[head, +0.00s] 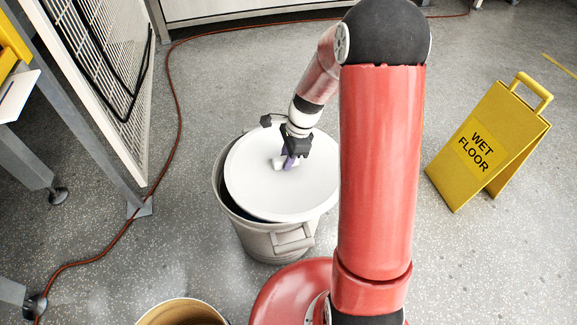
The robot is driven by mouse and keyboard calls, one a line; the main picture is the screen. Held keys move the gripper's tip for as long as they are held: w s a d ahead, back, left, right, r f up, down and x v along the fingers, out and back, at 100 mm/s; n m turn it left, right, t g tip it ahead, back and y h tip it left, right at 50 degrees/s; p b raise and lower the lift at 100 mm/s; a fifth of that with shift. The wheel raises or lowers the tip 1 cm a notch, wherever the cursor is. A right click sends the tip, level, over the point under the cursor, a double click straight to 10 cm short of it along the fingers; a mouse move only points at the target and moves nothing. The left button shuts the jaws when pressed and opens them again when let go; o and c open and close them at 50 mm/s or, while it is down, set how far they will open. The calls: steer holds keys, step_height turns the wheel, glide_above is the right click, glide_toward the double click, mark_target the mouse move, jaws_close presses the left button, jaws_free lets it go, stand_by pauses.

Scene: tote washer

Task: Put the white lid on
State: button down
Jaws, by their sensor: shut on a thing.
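The white lid (262,192) is a round flat disc with a small knob in its middle. My gripper (290,160) is shut on the lid's knob from above, and the fingers partly hide it. The lid is over a grey round bin (262,243) with a side handle. It sits off to the right of the bin's mouth, so a dark gap shows along the bin's left and lower-left rim. I cannot tell whether the lid touches the rim. My red arm hides the lid's right edge.
A yellow wet floor sign (476,147) stands at right. A red hose (178,110) runs along the floor at left, near a white mesh panel (108,60) and grey metal legs. A tan round container (182,312) is at the bottom edge. Speckled floor between is clear.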

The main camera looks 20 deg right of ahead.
mark_target(284, 158)
steer(key=shift+r+p, duration=1.5)
steer(key=shift+r, duration=0.5)
steer(key=shift+f, duration=0.1)
